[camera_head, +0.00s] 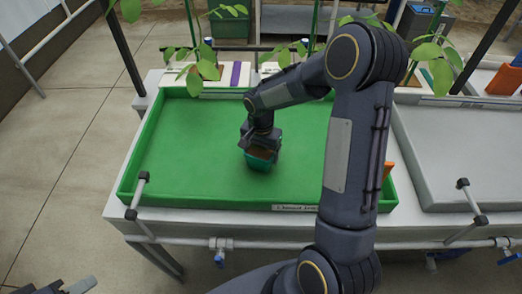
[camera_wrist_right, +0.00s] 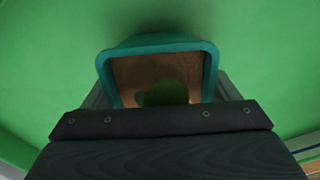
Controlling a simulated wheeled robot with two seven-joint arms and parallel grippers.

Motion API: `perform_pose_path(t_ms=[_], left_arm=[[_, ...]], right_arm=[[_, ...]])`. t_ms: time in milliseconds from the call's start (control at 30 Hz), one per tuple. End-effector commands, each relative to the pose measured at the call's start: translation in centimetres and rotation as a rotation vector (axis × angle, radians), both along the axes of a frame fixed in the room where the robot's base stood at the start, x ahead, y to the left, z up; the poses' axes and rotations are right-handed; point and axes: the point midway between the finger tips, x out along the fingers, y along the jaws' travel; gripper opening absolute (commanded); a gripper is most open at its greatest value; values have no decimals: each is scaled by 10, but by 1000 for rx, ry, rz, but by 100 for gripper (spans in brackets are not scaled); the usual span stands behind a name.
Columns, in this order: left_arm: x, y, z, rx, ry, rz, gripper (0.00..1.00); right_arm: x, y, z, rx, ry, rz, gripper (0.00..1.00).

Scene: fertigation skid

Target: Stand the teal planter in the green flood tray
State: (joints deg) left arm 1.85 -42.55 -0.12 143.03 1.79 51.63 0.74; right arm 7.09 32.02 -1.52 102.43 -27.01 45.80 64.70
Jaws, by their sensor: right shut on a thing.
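The teal planter (camera_head: 260,158) is inside the green flood tray (camera_head: 190,170), near the middle of its floor. My right gripper (camera_head: 261,143) is shut on the planter from above. In the right wrist view the planter's teal rim (camera_wrist_right: 160,46) and brown inside show between the fingers, with a dark green patch in it. The planter looks upright; I cannot tell whether its base touches the tray floor. My left gripper (camera_head: 66,287) shows only in part at the bottom left, away from the tray.
A grey tray (camera_head: 460,150) stands to the right of the green one. Leafy plants (camera_head: 200,65) and white panels line the back. Pipes with valves (camera_head: 220,244) run along the front edge. An orange piece (camera_head: 388,170) is at the green tray's right end, partly behind my arm.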

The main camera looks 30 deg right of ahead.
Motion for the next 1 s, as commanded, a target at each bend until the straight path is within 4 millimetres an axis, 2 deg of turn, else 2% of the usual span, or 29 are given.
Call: perform_pose_path(t_ms=[133,167,300,500,667,1000], left_arm=[[0,0,-5,0,0,0,36],[0,0,-4,0,0,0,36],[0,0,-3,0,0,0,36],[0,0,-2,0,0,0,36],[0,0,-1,0,0,0,36],[0,0,-5,0,0,0,36]], right_arm=[[0,0,-4,1,-1,1,53],[0,0,-3,1,-1,1,84],[0,0,-3,0,0,1,100],[0,0,-2,0,0,0,100],[1,0,10,0,-5,0,100],[1,0,81,1,-6,0,100]])
